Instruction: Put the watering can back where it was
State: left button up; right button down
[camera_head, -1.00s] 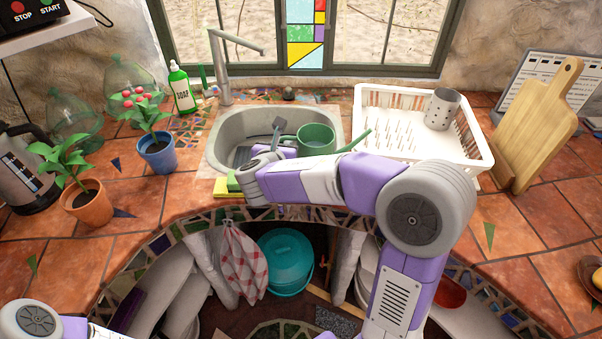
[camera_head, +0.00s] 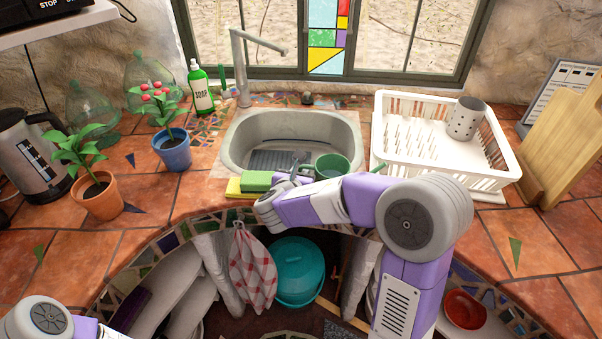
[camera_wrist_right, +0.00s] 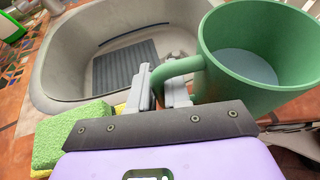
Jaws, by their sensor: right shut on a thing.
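The green watering can (camera_head: 337,164) is at the sink's front right edge in the head view, partly hidden behind my right arm. My right gripper (camera_head: 293,176) is shut on its handle. In the wrist view the can (camera_wrist_right: 262,62) is upright or nearly so, its open top showing a pale grey-blue inside. The fingers (camera_wrist_right: 163,92) close around the green handle at the can's left. I cannot tell whether the can touches the counter. My left gripper is out of view; only part of that arm shows at the bottom left.
The grey sink (camera_head: 240,150) lies behind the gripper. A sponge (camera_head: 257,181) sits at its front edge. A white dish rack (camera_head: 392,160) stands right of it. Two potted plants (camera_head: 173,153) (camera_head: 100,197) and a soap bottle (camera_head: 201,90) stand left. Tiles between pots and sink are mostly free.

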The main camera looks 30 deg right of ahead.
jog(key=c, duration=1.5)
grip_release()
jog(key=shift+f, duration=0.2)
jog(key=shift+c, duration=0.2)
jog(key=o, duration=0.4)
jog(key=shift+o, duration=0.2)
jog(key=shift+r, duration=0.15)
